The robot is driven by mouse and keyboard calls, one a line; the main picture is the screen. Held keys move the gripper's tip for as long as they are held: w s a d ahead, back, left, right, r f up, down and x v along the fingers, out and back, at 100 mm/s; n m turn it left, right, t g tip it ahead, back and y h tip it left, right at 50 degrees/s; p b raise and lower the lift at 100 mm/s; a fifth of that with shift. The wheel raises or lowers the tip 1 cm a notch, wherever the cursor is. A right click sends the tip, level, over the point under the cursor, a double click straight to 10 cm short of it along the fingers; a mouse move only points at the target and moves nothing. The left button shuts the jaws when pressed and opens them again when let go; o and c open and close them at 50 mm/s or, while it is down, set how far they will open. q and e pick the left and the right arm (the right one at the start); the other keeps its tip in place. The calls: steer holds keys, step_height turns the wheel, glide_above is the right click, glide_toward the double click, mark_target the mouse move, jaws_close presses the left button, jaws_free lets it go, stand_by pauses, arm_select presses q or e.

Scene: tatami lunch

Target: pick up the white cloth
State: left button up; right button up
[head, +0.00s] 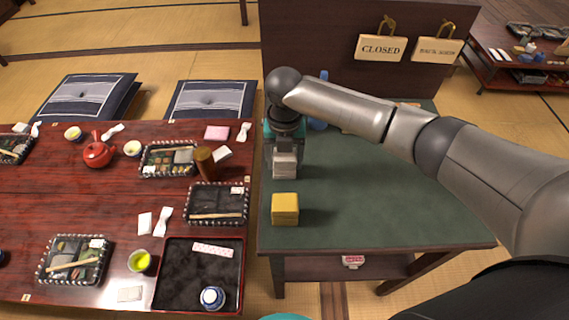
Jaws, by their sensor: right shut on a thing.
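The white cloth (285,168) shows as a small pale folded block at the left side of the green-topped table (400,205). My right gripper (284,152) points down over it and is shut on it. The fingers partly cover the cloth's upper part. I cannot tell whether the cloth touches the table top. My left gripper is not in view.
A yellow folded block (285,208) lies just in front of the cloth. A blue item (318,124) stands behind, partly hidden by my arm. A dark red table with trays (215,218) and a brown cup (205,162) adjoins at left. The green top's front right is clear.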

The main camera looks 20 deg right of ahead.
steer(key=c, duration=0.4)
steer(key=shift+r, duration=0.1)
step_height(320, 180, up, 20)
steer(key=p, duration=0.4)
steer(key=shift+p, duration=0.4)
steer(key=o, duration=0.8)
steer(key=c, duration=0.6)
